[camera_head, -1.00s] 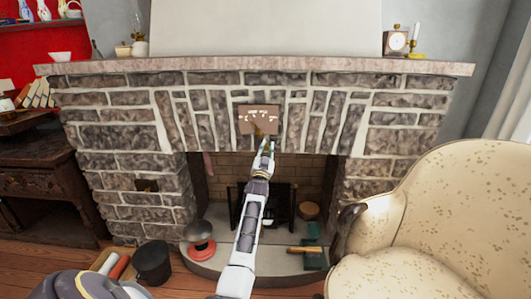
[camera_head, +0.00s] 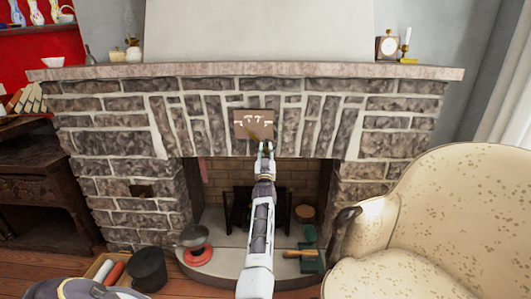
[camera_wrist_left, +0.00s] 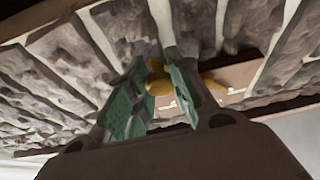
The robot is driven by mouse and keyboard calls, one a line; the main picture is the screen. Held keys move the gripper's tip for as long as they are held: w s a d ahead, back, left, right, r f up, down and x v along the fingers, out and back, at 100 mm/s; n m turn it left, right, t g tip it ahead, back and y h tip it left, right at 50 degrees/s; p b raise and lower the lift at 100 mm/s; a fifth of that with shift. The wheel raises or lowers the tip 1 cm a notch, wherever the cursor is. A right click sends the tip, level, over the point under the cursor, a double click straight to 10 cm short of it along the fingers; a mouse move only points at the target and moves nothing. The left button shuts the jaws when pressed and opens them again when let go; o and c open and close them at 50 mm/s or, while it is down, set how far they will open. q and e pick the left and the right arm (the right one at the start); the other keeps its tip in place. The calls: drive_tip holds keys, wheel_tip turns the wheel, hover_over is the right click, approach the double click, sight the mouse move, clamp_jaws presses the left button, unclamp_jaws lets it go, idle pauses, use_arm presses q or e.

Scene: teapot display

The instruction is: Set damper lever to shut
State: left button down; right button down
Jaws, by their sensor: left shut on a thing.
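A brown damper plate (camera_head: 253,119) with pale markings is set in the stonework above the hearth opening. The yellow brass damper lever (camera_head: 255,133) shows small at its lower part, just above my left gripper (camera_head: 265,149). In the left wrist view the lever's rounded yellow end (camera_wrist_left: 160,86) sits between the green finger pads of my left gripper (camera_wrist_left: 155,95), which is shut on it. Part of the lever is hidden behind a finger. The plate's markings are too small to read. My right gripper is not in view.
A cream armchair (camera_head: 445,210) stands close on the right. The stone mantel (camera_head: 250,71) juts out above the plate. A black bucket (camera_head: 148,270), a red-based object (camera_head: 198,255) and a brush (camera_head: 300,253) are low around the hearth.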

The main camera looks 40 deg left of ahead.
use_arm(q)
drive_tip(key=shift+r, duration=0.3)
drive_tip(key=c, duration=1.2)
unclamp_jaws()
drive_tip(key=shift+c, duration=0.2)
drive_tip(key=shift+f, duration=0.1)
drive_tip(key=shift+f, duration=0.15)
